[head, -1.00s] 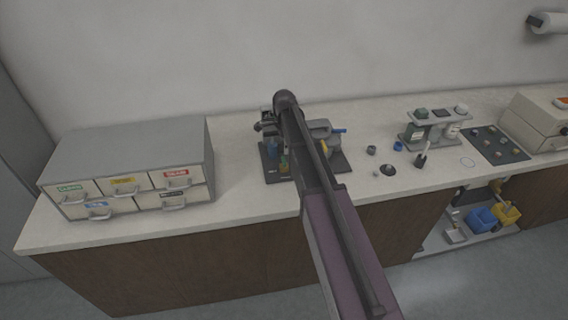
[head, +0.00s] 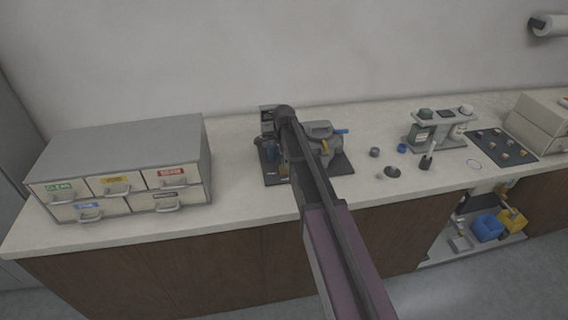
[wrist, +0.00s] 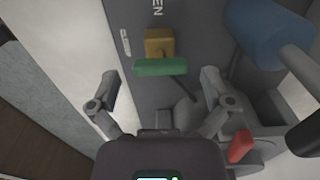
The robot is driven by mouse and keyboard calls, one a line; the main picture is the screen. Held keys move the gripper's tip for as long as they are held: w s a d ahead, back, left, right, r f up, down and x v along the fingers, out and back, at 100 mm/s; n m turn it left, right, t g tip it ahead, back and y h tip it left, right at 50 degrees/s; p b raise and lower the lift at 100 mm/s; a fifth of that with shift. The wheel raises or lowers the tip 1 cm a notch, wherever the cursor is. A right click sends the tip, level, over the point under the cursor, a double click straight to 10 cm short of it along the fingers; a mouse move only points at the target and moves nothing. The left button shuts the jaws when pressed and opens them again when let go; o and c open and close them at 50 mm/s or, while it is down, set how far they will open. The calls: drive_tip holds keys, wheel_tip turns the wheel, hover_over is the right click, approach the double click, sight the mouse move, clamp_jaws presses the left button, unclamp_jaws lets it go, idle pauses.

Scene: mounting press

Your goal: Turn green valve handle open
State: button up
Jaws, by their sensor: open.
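The green valve handle (wrist: 160,67) shows in the wrist view as a short green bar beside a brass-coloured block (wrist: 159,42) on the dark base plate (wrist: 130,12). White lettering, partly reading "EN", is on the plate near it. My gripper (wrist: 160,88) is open and empty, with one finger on each side of the handle in the picture and apart from it. In the head view my arm covers much of the mounting press (head: 318,129) and hides the green handle.
In the wrist view a blue cylinder (wrist: 262,30) and a red part (wrist: 240,146) are at the right. In the head view a labelled drawer cabinet (head: 125,160) stands left, and a bottle rack (head: 440,128) stands right. Counter between cabinet and press is clear.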

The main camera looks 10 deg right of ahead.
drive_tip(key=shift+f, duration=0.15)
drive_tip(key=c, duration=1.1)
drive_tip(key=shift+o, duration=0.2)
